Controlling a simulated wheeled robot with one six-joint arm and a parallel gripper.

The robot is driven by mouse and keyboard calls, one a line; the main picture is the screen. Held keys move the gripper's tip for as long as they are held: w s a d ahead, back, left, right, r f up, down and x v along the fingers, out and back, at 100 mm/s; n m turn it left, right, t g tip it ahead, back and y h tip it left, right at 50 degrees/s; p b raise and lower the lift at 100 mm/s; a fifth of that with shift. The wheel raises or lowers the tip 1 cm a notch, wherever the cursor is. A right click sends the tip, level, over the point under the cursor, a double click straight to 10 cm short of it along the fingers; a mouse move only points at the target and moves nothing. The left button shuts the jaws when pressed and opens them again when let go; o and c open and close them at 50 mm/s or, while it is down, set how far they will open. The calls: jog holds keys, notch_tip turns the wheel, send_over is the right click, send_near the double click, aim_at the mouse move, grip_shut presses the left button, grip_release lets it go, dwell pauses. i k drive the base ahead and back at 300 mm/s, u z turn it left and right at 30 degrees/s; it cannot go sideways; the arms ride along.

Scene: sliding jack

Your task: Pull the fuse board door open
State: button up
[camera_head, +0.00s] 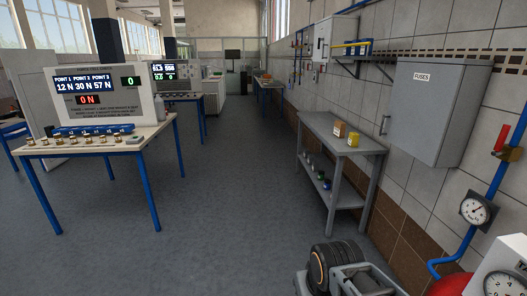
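The fuse board (428,115) is a grey box on the tiled wall at the right, with a white FUSES label near its top. Its door looks shut, flush with the box.
A grey metal bench (327,131) with small boxes on top stands below and left of the fuse board. Blue pipe, a red lever (502,138) and a round gauge (476,209) are to its right. A display table (100,150) stands left. The floor between is clear.

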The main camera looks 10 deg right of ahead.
aim_at(423, 98)
jog(key=z, duration=0.35)
jog(key=i, duration=2.3)
jog(key=z, duration=0.65)
